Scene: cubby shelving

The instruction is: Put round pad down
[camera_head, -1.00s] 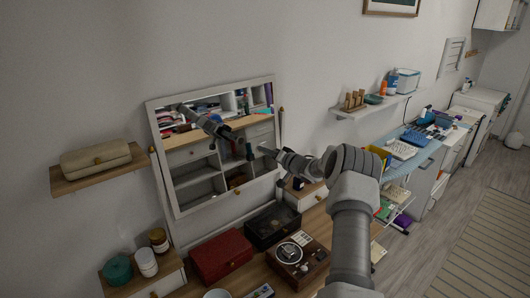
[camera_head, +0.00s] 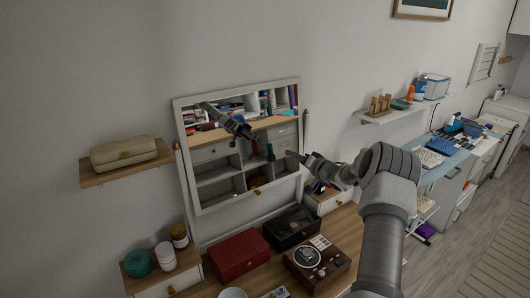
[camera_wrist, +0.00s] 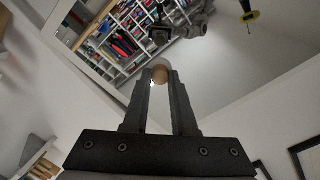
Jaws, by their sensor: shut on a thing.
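My gripper (camera_head: 292,154) reaches in front of the mirror, above the dresser. In the wrist view its two dark fingers (camera_wrist: 161,80) are shut on the round pad (camera_wrist: 161,73), a small pale tan, rounded thing at the fingertips. The fingers hide part of the pad's sides. In the head view the pad is too small to make out. The gripper and pad are up in the air, apart from the dresser top (camera_head: 345,222).
A framed mirror (camera_head: 187,150) leans on the wall and reflects my arm. A red box (camera_head: 239,254), a black box (camera_head: 291,227) and a turntable (camera_head: 317,262) crowd the dresser.

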